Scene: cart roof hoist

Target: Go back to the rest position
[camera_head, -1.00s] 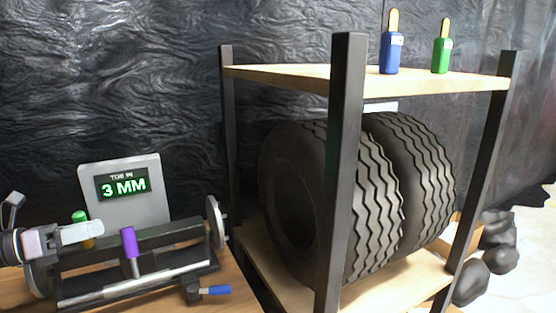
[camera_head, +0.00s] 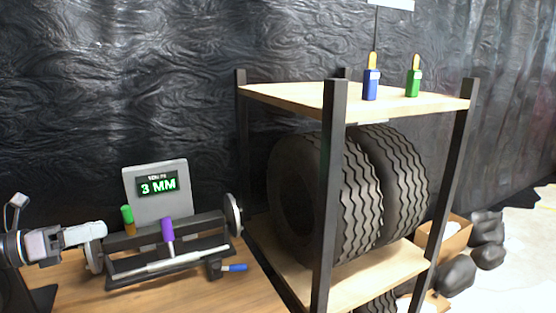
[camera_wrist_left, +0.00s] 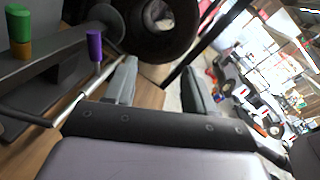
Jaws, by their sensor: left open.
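My left gripper (camera_head: 98,231) comes in from the left in the head view, beside the left end of the toe gauge bench (camera_head: 186,263). In the left wrist view its two fingers (camera_wrist_left: 160,84) stand apart with nothing between them. The bench carries a purple-handled lever (camera_head: 167,230), a green-capped post (camera_head: 127,214) and a blue-handled crank (camera_head: 236,268). The purple handle (camera_wrist_left: 94,46) also shows near the fingers in the left wrist view. A grey display (camera_head: 157,184) behind reads 3 MM. My right gripper is not in view.
A black-posted rack (camera_head: 334,200) with wooden shelves holds large tyres (camera_head: 405,180). A blue bottle (camera_head: 370,86) and a green bottle (camera_head: 412,84) stand on its top shelf. A cardboard box (camera_head: 446,240) and dark rocks (camera_head: 487,241) lie at right. Pale floor (camera_head: 530,250) is open at far right.

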